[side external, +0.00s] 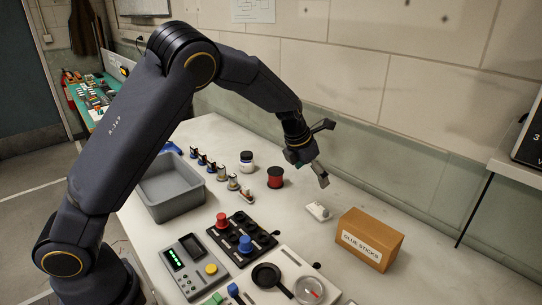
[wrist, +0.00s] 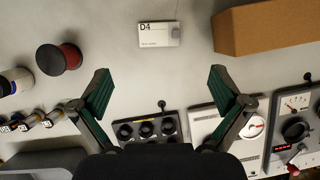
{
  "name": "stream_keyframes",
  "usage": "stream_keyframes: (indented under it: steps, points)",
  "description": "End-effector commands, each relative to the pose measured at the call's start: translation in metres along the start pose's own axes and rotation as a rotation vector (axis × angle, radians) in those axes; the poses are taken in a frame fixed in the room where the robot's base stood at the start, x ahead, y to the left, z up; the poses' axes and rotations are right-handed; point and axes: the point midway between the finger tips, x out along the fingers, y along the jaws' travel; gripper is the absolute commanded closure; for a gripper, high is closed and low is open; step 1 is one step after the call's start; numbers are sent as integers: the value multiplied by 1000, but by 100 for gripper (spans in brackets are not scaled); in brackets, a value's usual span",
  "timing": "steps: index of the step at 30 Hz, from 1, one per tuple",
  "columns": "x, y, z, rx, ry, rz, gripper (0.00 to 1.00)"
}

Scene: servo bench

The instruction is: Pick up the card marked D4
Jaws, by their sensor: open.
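The card marked D4 (wrist: 160,34) lies on the pale bench, white with a black label and a small grey patch at its upper right corner. In the side view the small white piece beside the cardboard box is this card (side external: 317,211). My gripper (wrist: 161,76) is open and empty, its green-padded fingers spread wide. In the wrist view the card lies beyond the fingertips, roughly centred between them. In the side view my gripper (side external: 326,153) hangs above the bench, clear of the card.
A cardboard box marked glue sticks (side external: 369,239) stands right of the card. A red and black spool (side external: 275,178) and a white jar (side external: 246,161) stand to its left. A black button panel (side external: 242,238), a grey bin (side external: 171,188) and meters (wrist: 295,104) are nearby.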

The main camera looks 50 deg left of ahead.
Motion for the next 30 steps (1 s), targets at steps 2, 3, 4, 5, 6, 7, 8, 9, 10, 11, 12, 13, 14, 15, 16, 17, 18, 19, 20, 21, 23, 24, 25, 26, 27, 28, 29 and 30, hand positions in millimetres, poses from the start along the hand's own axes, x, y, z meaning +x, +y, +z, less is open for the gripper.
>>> stream_keyframes:
  steps: [2,3,4,5,6,7,8,9,10,11,12,13,14,15,16,17,18,19,20,21,23,24,25,26,27,28,29,30]
  points:
    - [20,1,-2,-2,5,1,0]
    - [31,1,-2,-1,6,0,0]
    - [38,1,-2,-2,5,0,0]
    - [45,1,-2,-1,6,0,0]
    - [54,1,-2,0,6,0,0]
    - [60,1,-2,-1,4,0,0]
    - [67,1,-2,-2,5,0,0]
    - [74,1,-2,0,4,-1,0]
    - [78,1,-2,1,4,0,0]
    - [82,1,-2,1,3,0,0]
    - [87,1,-2,1,2,0,0]
    - [89,1,-2,1,2,-1,0]
    - [91,1,-2,0,1,-1,0]
    - [93,0,-2,0,1,-1,0]
    - [95,1,-2,0,1,-1,0]
    - [97,1,-2,-1,2,-2,0]
    - [101,2,-4,-1,3,-1,0]
    - [106,2,-5,-1,4,-1,0]
    - [110,2,-6,-1,4,-1,0]
    - [117,3,-8,0,4,-1,0]
    - [127,4,-10,-2,4,-1,0]
    - [133,3,-9,0,3,-1,0]
    - [136,3,-8,0,2,-1,0]
    - [140,3,-8,1,2,-1,0]
    - [143,3,-9,1,2,-1,0]
    - [144,3,-8,0,2,-1,0]
    - [145,3,-8,0,1,-1,0]
    - [146,3,-8,0,1,-1,0]
